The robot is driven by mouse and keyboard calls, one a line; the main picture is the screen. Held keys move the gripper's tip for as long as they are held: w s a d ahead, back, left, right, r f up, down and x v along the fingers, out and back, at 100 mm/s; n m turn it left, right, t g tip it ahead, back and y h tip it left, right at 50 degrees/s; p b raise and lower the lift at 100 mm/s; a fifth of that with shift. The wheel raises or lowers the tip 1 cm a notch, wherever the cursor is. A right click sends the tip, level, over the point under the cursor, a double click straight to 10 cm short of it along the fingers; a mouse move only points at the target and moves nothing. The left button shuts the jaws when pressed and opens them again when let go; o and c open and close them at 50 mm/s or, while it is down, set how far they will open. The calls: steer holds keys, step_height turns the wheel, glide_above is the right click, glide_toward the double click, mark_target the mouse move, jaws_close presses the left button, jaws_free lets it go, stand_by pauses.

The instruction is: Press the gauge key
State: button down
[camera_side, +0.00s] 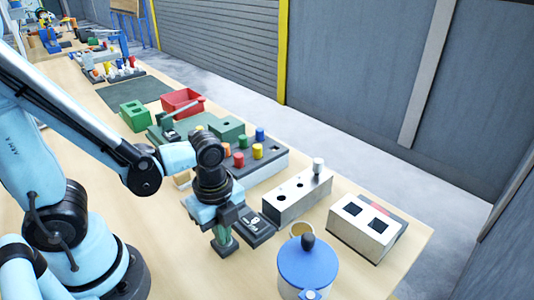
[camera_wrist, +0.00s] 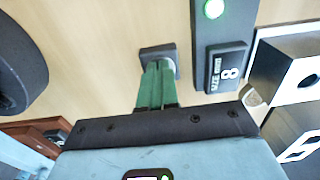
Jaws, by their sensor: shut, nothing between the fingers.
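The gauge is a dark box with a raised plate reading "SIZE 8" (camera_wrist: 227,68) and a lit green lamp (camera_wrist: 211,9) in the wrist view. In the side view the gauge (camera_side: 262,231) lies just right of my gripper. A small dark square pad (camera_wrist: 150,52), which looks like the key, sits on the table left of the gauge. My gripper (camera_wrist: 160,66) has its green fingers shut, with nothing between them, and the tips are at the pad. In the side view my gripper (camera_side: 222,238) points down; its tips overlap the pad, and I cannot tell exact contact.
A grey block with holes (camera_side: 298,196) stands right of the gauge, with a white box with dark square openings (camera_side: 366,228) beyond. A blue-lidded pot (camera_side: 307,262) stands in front. A peg board with coloured pegs (camera_side: 270,165) is behind. Bare table lies left of the pad.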

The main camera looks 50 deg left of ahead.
steer(key=shift+f, duration=0.2)
step_height(320, 180, up, 8)
steer(key=shift+r, duration=0.2)
stand_by(0.8)
steer(key=shift+a, duration=0.1)
stand_by(0.5)
steer(key=w+a+r+n+t, duration=0.4)
steer(key=w+a+n+t, duration=0.1)
steer(key=n, duration=1.3)
steer(key=shift+w+a+t, duration=0.3)
steer(key=shift+w+t, duration=0.5)
steer(key=shift+t, duration=0.2)
